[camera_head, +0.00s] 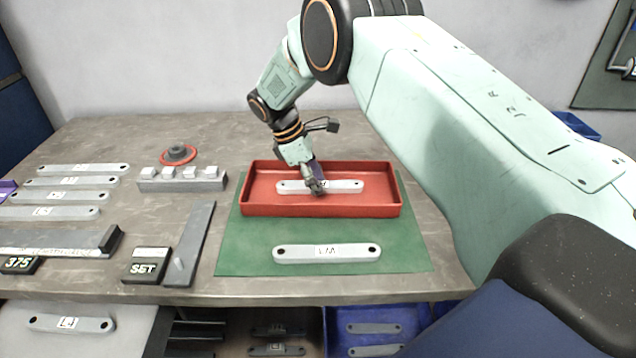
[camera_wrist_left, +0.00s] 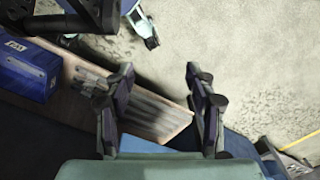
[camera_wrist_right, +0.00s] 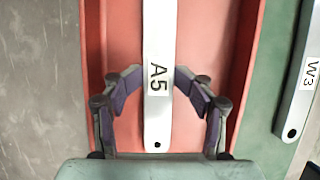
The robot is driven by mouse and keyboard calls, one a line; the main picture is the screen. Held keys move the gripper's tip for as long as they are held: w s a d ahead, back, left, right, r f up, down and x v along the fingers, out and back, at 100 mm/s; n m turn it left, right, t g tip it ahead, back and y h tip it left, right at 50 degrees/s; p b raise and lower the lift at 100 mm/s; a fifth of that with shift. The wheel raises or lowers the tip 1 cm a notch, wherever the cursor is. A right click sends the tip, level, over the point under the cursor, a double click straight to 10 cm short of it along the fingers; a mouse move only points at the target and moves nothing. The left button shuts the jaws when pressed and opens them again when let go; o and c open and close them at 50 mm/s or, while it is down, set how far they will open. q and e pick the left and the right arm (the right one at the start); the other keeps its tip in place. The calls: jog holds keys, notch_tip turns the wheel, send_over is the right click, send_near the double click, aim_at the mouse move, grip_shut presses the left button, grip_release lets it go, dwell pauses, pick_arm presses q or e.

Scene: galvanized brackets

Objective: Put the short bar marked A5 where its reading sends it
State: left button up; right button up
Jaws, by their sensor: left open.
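The short bar marked A5 (camera_head: 345,186) is a pale grey metal bar with rounded ends and a hole near each end. It lies in the red tray (camera_head: 390,211); its label reads A5 in the right wrist view (camera_wrist_right: 158,110). My right gripper (camera_head: 317,188) reaches down into the tray over the bar's middle. In the right wrist view its fingers (camera_wrist_right: 158,72) are drawn in against both long edges of the bar. My left gripper (camera_wrist_left: 160,72) is outside the head view; its own wrist view shows it open and empty.
A bar marked W3 (camera_head: 326,254) lies on the green mat (camera_head: 240,260) in front of the tray. Several bars (camera_head: 83,169), a 375 display (camera_head: 20,264), a SET block (camera_head: 146,265) and a block rack (camera_head: 180,185) stand left. Bins with bars (camera_head: 374,328) sit below the table.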

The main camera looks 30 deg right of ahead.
jog(key=p+v, duration=0.1)
jog(key=v, duration=1.1)
jog(key=shift+r, duration=0.25)
jog(key=shift+w+d, duration=0.1)
